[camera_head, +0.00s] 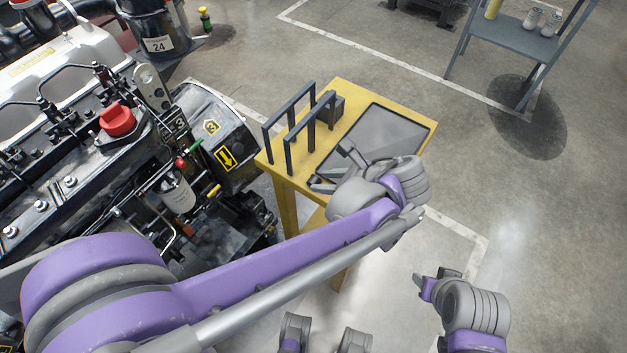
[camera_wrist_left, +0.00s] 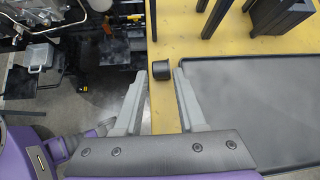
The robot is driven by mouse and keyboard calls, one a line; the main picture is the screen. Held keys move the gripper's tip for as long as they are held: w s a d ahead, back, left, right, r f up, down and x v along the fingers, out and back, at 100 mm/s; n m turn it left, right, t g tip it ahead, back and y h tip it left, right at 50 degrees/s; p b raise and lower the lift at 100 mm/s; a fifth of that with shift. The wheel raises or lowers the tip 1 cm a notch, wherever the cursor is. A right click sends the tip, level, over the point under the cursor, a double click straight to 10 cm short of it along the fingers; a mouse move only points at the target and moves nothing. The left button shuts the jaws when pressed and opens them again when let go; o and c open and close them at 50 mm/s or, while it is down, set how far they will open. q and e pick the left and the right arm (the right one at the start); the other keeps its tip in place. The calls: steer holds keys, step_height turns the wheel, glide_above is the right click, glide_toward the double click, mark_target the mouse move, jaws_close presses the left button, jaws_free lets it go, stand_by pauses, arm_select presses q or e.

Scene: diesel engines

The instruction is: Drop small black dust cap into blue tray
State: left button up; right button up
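The small black dust cap (camera_wrist_left: 162,70) stands on the yellow table near its edge in the left wrist view. My left gripper (camera_head: 331,167) is over the table; its fingers (camera_wrist_left: 158,76) are open, with the cap between and just beyond the fingertips and nothing held. I cannot make out the cap in the head view. A flat tray (camera_head: 392,133) with a dark rim looks grey rather than blue; it lies on the table's right part and also shows in the left wrist view (camera_wrist_left: 255,100). My right gripper (camera_head: 433,283) is low at right, away from the table; its opening is unclear.
Black upright frames (camera_head: 290,125) and a dark block (camera_head: 330,108) stand on the yellow table (camera_head: 345,92) beyond the gripper. A large diesel engine (camera_head: 110,130) fills the left side. A grey shelf stand (camera_head: 520,40) is at back right. Floor right of the table is clear.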

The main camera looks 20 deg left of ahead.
mark_target(314, 180)
arm_select(q)
steer(key=x, duration=0.4)
steer(key=shift+w+a+f, duration=0.1)
steer(key=shift+w, duration=0.05)
jaws_close()
